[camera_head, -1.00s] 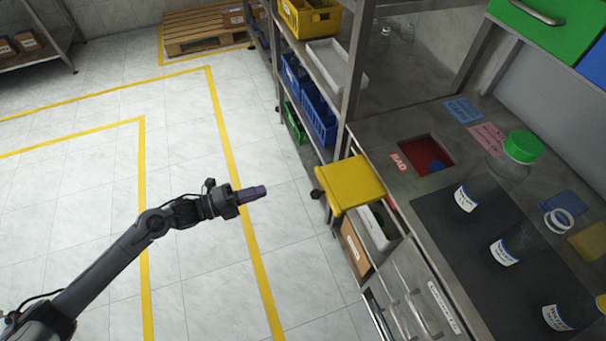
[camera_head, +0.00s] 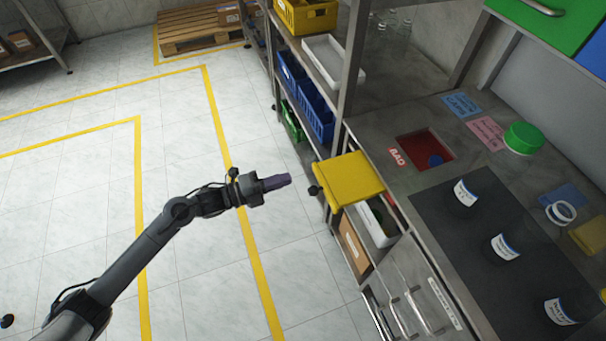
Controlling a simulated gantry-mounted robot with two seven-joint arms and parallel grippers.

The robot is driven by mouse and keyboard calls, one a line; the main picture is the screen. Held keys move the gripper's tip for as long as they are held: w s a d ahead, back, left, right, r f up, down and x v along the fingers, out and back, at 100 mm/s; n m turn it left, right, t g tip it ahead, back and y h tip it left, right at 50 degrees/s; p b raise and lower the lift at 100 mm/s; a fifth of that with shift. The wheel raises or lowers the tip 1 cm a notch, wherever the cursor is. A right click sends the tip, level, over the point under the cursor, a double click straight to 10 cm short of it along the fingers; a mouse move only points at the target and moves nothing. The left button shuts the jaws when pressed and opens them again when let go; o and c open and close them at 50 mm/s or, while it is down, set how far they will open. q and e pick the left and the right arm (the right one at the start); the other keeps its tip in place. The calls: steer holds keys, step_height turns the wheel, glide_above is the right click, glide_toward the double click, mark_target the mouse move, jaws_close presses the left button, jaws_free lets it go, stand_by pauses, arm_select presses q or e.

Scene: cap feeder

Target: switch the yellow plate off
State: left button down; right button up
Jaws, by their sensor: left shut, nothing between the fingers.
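A yellow plate (camera_head: 349,180) with a flat, square top sticks out from the left end of the steel bench. A black knob shows at its left edge. My left gripper (camera_head: 283,181) is left of this plate, with its fingers pointing right towards it. A short gap shows between them in the picture. The gripper is shut and empty. I cannot tell from the picture whether either is on or off. My right gripper is not in view.
The bench has a red-lined opening marked BAD (camera_head: 428,153), a green cap (camera_head: 524,138), a white ring (camera_head: 561,212) and dark labelled bottles (camera_head: 505,246) on a black mat. A shelf rack with blue bins (camera_head: 313,112) stands behind the plate. The tiled floor at left is clear.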

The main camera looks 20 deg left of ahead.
mark_target(314, 170)
arm_select(q)
steer(key=b+x, duration=0.1)
steer(key=x, duration=0.5)
steer(key=shift+w+d, duration=0.15)
steer(key=shift+d, duration=0.05)
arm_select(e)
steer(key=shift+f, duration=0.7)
arm_select(q)
steer(key=shift+w, duration=0.1)
